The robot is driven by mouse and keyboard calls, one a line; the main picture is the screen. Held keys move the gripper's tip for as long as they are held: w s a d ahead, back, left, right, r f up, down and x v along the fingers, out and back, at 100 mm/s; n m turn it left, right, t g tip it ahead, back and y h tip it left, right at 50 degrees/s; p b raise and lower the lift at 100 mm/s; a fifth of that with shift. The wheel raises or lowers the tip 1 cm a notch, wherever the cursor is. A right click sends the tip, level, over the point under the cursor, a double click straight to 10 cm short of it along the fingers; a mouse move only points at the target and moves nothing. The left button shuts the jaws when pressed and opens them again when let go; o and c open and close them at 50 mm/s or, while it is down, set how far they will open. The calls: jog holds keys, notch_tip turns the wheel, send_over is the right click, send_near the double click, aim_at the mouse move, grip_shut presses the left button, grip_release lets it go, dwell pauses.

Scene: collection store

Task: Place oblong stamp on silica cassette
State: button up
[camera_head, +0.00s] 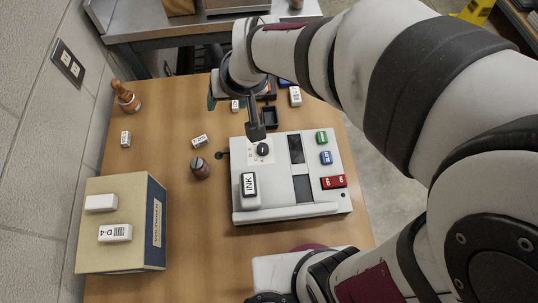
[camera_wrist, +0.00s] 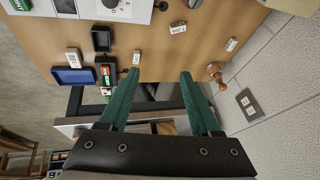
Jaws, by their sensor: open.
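My gripper (camera_wrist: 159,72) is open and empty, its two green fingers apart above the far edge of the table. In the head view its green finger (camera_head: 211,103) shows beside my wrist. I cannot tell for sure which object is the oblong stamp. A wooden-handled piece (camera_head: 128,98) stands at the table's far left; it also shows right of the fingers in the wrist view (camera_wrist: 214,71). Several small white labelled blocks lie about, including one at the left (camera_head: 126,139) and one in the middle (camera_head: 199,140). Which item is the silica cassette is unclear.
A pale device (camera_head: 246,217) with an INK block (camera_head: 249,184) fills the table's middle right. A cardboard box (camera_head: 122,256) bears white blocks at the near left. A wall borders the left.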

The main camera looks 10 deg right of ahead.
jog(key=s+d+m+g, duration=0.2)
jog(key=s+d, duration=0.3)
jog(key=s, duration=0.5)
jog(key=s+d+m+g+h, duration=0.1)
jog(key=s+d+m, duration=0.3)
jog(key=s, duration=0.6)
jog(key=shift+s+d+r+m+g, duration=0.15)
jog(key=shift+s+d+m+g, duration=0.15)
jog(key=shift+d+g, duration=0.35)
jog(key=shift+w+a, duration=0.1)
